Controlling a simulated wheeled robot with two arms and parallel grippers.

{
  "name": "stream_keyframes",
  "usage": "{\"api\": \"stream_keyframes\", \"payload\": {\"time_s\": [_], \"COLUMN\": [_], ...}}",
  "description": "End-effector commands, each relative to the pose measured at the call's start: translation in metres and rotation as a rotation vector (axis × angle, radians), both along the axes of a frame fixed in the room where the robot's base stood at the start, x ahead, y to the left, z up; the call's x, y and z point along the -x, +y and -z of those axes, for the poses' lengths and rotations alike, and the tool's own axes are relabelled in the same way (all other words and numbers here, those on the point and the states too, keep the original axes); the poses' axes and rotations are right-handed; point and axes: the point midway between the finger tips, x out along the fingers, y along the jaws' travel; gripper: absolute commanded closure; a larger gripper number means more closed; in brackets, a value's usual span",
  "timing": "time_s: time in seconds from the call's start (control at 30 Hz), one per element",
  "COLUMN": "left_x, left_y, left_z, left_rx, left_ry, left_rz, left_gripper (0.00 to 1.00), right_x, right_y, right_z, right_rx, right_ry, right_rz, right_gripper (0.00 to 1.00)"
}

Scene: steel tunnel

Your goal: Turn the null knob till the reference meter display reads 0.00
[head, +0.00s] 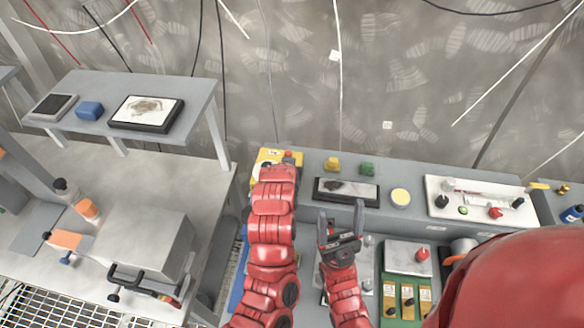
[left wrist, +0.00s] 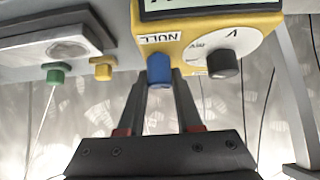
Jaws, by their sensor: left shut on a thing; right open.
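The yellow reference meter (head: 266,158) stands at the left end of the grey bench, partly hidden behind my left arm. In the left wrist view the meter (left wrist: 190,55) appears upside down, with a blue null knob (left wrist: 159,68) beside the NULL label and a black selector knob (left wrist: 223,64). My left gripper (left wrist: 161,82) is shut on the blue knob, one finger on each side. The meter's display (left wrist: 215,8) is cut off at the top edge, so its reading cannot be told. My right gripper (head: 340,238) is open and empty above the bench's front part.
A white tray (head: 470,209) with small parts is farther right. A grey side table (head: 190,91) stands left.

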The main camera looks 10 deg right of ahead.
Motion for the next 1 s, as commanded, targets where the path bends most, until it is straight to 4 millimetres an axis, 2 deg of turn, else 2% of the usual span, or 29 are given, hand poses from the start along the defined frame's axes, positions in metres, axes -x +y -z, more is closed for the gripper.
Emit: {"api": "stream_keyframes", "payload": {"time_s": [0.43,0.47,0.6,0.63,1.0], "left_x": [-0.0002,-0.0002,-0.0001,-0.0001,0.0038], "left_y": [0.0,0.0,0.0001,0.0001,0.0008], "left_z": [-0.0004,-0.0004,-0.0002,-0.0002,-0.0061], "left_rx": [-0.001,-0.001,-0.001,0.0,0.0], "left_ry": [0.0,0.0,0.0,0.0,0.001], "left_rz": [-0.012,-0.012,-0.012,-0.011,-0.01], "left_gripper": [1.0,0.64,0.39,0.36,0.36], "right_x": [0.0,0.0,0.0,0.0,0.0001], "right_y": [0.0,0.0,0.0,0.0,0.0], "right_z": [0.0,0.0,0.0,-0.0001,-0.0063], "right_rx": [0.0,0.0,0.0,0.0,0.0], "right_ry": [0.0,0.0,0.0,0.0,0.0], "right_rz": [0.0,0.0,0.0,0.0,0.0], "right_gripper": [0.29,0.29,0.29,0.29,0.29]}}
